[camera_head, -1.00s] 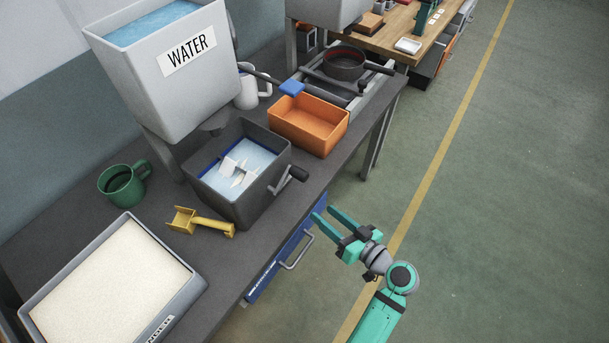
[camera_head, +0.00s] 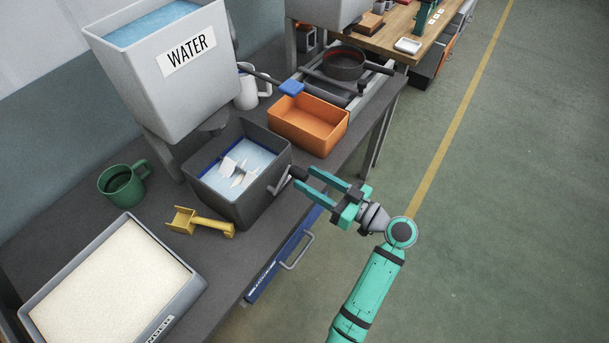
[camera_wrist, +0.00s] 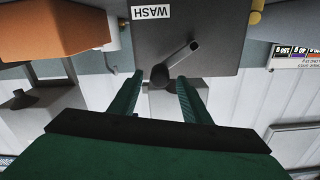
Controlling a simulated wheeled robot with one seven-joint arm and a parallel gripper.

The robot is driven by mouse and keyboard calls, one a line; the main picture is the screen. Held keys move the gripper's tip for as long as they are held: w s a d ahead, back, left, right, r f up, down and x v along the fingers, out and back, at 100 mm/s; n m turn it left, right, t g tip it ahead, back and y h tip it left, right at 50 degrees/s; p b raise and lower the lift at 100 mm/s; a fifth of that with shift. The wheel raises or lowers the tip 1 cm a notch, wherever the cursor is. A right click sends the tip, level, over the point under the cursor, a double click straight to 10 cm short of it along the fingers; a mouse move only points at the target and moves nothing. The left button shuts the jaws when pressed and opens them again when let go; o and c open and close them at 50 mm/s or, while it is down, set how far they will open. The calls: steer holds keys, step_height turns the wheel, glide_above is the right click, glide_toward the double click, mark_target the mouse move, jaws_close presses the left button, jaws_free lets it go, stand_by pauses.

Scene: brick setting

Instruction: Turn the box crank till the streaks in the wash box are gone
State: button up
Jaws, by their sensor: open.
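The wash box (camera_head: 238,178) is a dark grey open box on the bench, holding pale blue water with a white paddle and whitish patches. Its wall with a WASH label (camera_wrist: 151,12) shows in the wrist view. The box crank (camera_head: 281,184) is on the right side of the box, with a dark knob (camera_head: 298,173) at its end. In the wrist view the crank arm (camera_wrist: 180,56) slants to the knob (camera_wrist: 159,76). My green gripper (camera_head: 308,184) is open, its fingertips close to the knob. The knob appears between or just ahead of the fingers; contact cannot be told.
An orange bin (camera_head: 310,122) stands right behind the wash box. A yellow scoop (camera_head: 200,222), a green mug (camera_head: 123,184) and a tray of white grains (camera_head: 108,282) lie left. The water tank (camera_head: 165,75) stands behind. The floor right of the bench is clear.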

steer(key=shift+x, duration=1.25)
steer(key=shift+c, duration=0.3)
jaws_close()
steer(key=shift+w+a, duration=0.1)
steer(key=shift+a, duration=0.05)
